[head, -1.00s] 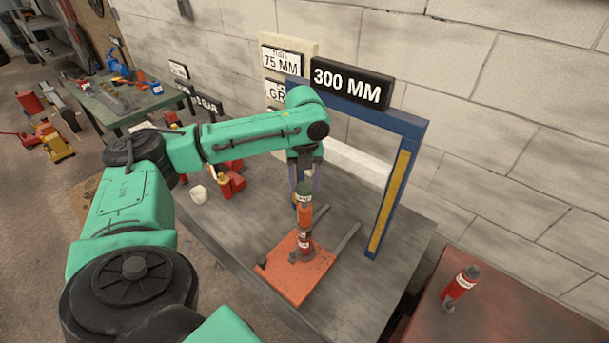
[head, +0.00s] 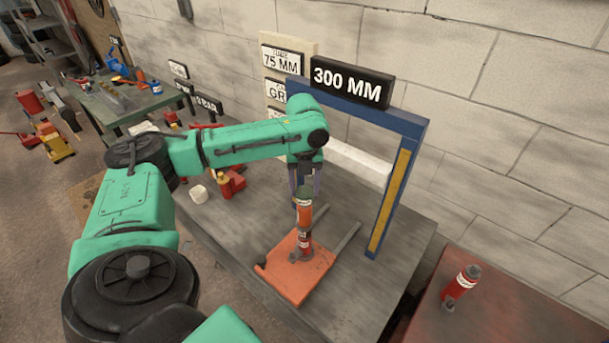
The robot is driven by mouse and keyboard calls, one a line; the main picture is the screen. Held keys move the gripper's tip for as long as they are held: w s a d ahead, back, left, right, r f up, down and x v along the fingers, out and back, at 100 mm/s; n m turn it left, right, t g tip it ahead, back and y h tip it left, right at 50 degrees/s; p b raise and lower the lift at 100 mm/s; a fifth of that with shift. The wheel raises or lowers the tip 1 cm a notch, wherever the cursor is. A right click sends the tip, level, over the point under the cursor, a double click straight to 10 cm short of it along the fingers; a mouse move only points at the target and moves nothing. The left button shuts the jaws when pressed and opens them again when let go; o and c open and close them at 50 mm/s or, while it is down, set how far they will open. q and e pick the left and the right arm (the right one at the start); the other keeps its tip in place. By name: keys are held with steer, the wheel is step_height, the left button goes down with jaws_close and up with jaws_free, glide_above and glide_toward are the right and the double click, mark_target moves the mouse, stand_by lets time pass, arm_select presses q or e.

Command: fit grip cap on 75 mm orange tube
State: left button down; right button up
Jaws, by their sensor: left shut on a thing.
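An orange tube (head: 303,217) stands upright on a short red section (head: 303,241) above an orange base plate (head: 296,285) on the grey bench. A dark green grip cap (head: 306,191) is at the top of the tube, between the fingers of my left gripper (head: 305,184). The gripper points down and is shut on the cap, with its fingers on either side. The cap and the tube top look in line and touching, but I cannot tell how deep the cap sits. My right gripper is out of view.
A blue gauge frame (head: 397,190) with a 300 MM sign (head: 347,86) stands close behind and right of the tube. Red containers (head: 230,184) and a white cup-like piece (head: 199,194) lie left.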

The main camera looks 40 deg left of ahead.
mark_target(305, 191)
arm_select(q)
steer(key=shift+f, duration=1.05)
steer(key=shift+c, duration=0.5)
jaws_free()
step_height(305, 191, up, 15)
steer(key=b, duration=0.1)
steer(key=shift+f+b, duration=0.2)
steer(key=shift+b, duration=0.1)
